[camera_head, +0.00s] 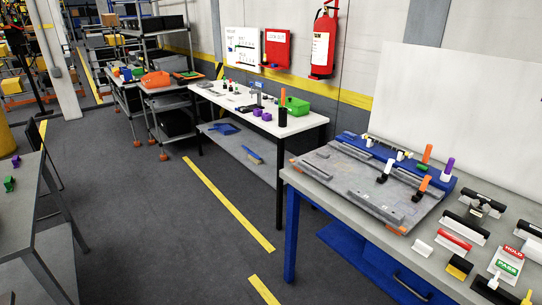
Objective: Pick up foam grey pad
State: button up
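I cannot single out the foam grey pad with certainty. Several small block-shaped items lie on the grey bench at the right. One has a dark top and a pale lower part (465,227), another has a red band on white (453,242), and another is black and yellow (459,267). A small plain white block (420,247) lies to their left. A dark-topped pale item (490,203) lies further back. My gripper does not show in this view.
HOLD and PASS cards (506,264) lie front right. A white-topped table (222,97) stands behind. Dark floor with yellow lines (228,203) is open at left.

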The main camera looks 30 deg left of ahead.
aim_at(324, 155)
jog(key=u, duration=0.9)
jog(key=i+j+z, duration=0.25)
jog(key=i+j, duration=0.85)
jog(key=i, duration=0.4)
jog(key=i+j+z, duration=0.25)
jog(key=i+j, duration=1.15)
